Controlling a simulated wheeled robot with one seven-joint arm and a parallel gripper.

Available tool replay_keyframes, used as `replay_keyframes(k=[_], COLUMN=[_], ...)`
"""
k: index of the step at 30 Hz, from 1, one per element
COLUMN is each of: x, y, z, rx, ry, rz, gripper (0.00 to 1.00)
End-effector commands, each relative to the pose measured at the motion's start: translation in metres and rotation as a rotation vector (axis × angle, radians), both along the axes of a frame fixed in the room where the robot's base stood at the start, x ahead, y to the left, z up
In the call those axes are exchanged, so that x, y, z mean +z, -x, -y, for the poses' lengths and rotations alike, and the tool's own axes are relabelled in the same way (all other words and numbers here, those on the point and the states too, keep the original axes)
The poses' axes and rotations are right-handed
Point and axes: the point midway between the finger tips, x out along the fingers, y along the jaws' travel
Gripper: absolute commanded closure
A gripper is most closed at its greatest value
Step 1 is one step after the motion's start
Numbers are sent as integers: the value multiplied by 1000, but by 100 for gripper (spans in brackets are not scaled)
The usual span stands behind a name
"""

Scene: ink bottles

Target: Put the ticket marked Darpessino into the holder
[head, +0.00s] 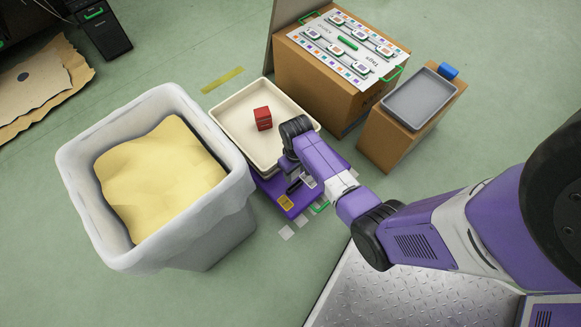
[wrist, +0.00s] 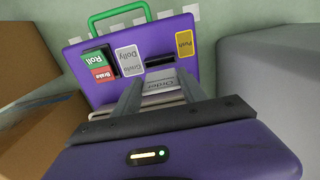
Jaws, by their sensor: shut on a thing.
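My gripper (wrist: 160,92) is in front of a purple panel, its two fingers pointing at it. It is shut on what looks like a pale card (wrist: 160,86), with the printed word "Order" showing between the fingers. The rest of its print is too small or covered, so I cannot read Darpessino. A dark slot (wrist: 160,61) is in the panel just beyond the card; I cannot tell whether this is the holder, or whether the card touches it. In the head view my gripper (head: 295,186) is low beside the purple unit (head: 270,190), partly hidden by my arm.
The panel has a green handle (wrist: 118,14) and Roll, Dolly and Push labels. A cream tray (head: 230,120) with a red block (head: 263,118) is above the purple unit. A large bin (head: 215,215) is left. Cardboard boxes (head: 320,85) stand behind and right.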

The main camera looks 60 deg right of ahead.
Motion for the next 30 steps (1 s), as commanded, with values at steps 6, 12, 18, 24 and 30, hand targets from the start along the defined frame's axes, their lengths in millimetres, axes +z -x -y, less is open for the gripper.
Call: replay_keyframes(k=[6, 12, 18, 24, 30], x=[-10, -23, -35, -41, -43], y=[0, -1, 0, -1, -1], z=[0, 0, 0, 0, 0], rx=[-1, -2, -2, -2, -1], ry=[0, 0, 0, -1, -1], rz=[1, 1, 0, 0, 0], gripper=[88, 88, 88, 88, 88])
